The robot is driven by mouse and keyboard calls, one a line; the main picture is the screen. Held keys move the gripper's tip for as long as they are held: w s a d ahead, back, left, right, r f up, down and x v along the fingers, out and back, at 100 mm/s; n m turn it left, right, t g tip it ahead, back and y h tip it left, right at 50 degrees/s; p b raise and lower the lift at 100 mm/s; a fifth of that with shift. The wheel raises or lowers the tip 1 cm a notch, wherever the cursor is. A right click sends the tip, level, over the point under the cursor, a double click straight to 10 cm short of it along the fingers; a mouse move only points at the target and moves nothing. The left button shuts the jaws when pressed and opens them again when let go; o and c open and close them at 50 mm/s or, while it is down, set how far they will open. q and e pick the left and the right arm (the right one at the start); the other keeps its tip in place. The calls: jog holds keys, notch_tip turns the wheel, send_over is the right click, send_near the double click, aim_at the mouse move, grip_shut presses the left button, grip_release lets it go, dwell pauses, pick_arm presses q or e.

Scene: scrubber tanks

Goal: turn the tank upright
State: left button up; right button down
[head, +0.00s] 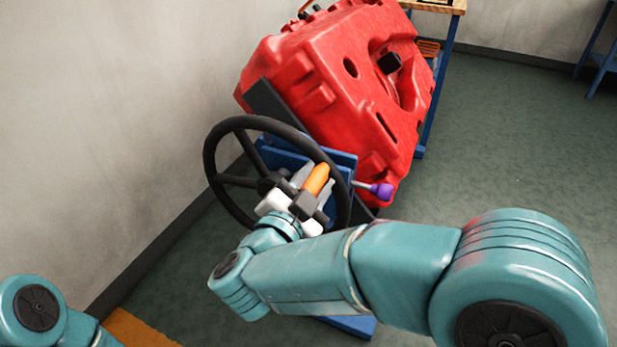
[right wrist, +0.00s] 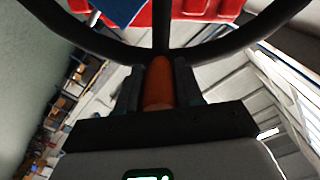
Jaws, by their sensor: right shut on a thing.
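The red tank (head: 345,85) is tilted in its stand, leaning with its top toward the wall in the head view. A black handwheel (head: 213,150) is on the blue stand (head: 345,162) in front of it. My right gripper (head: 312,186) is shut on the orange handle (head: 317,176) of the handwheel. In the right wrist view the orange handle (right wrist: 158,85) sits between both fingers, with the wheel rim (right wrist: 95,42) beyond. The red tank (right wrist: 205,9) shows only at the top edge there. My left gripper is out of view.
A purple-knobbed lever (head: 381,191) sticks out right of the handwheel. The grey wall (head: 100,110) is close on the left. A workbench (head: 440,6) stands behind the tank. The green floor (head: 500,140) to the right is clear.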

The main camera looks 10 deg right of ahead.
jog(key=shift+f, duration=0.55)
jog(key=c, duration=1.1)
grip_release()
jog(key=o, duration=0.3)
jog(key=shift+w, duration=0.1)
jog(key=shift+o, duration=0.2)
jog(key=shift+r, duration=0.2)
